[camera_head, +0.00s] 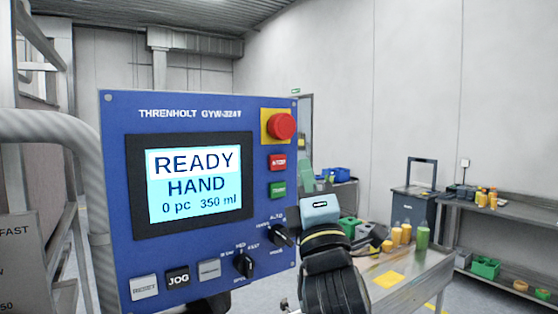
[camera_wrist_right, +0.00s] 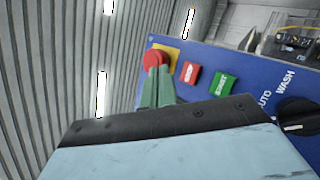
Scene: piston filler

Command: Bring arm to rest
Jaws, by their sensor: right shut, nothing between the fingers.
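The right gripper's pale blue body (camera_head: 320,209) is in front of the lower right edge of the blue control panel (camera_head: 190,105) in the head view. In the head view the gripper body is below that button (camera_head: 281,126). My left gripper is not in view.
The panel screen (camera_head: 193,186) reads READY, HAND, 0 pc, 350 ml. A mode knob (camera_head: 282,235) is close to my right wrist. A grey hose (camera_head: 85,160) curves at the left. A table (camera_head: 420,275) with yellow and green containers stands behind my arm. Shelving is at the far right.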

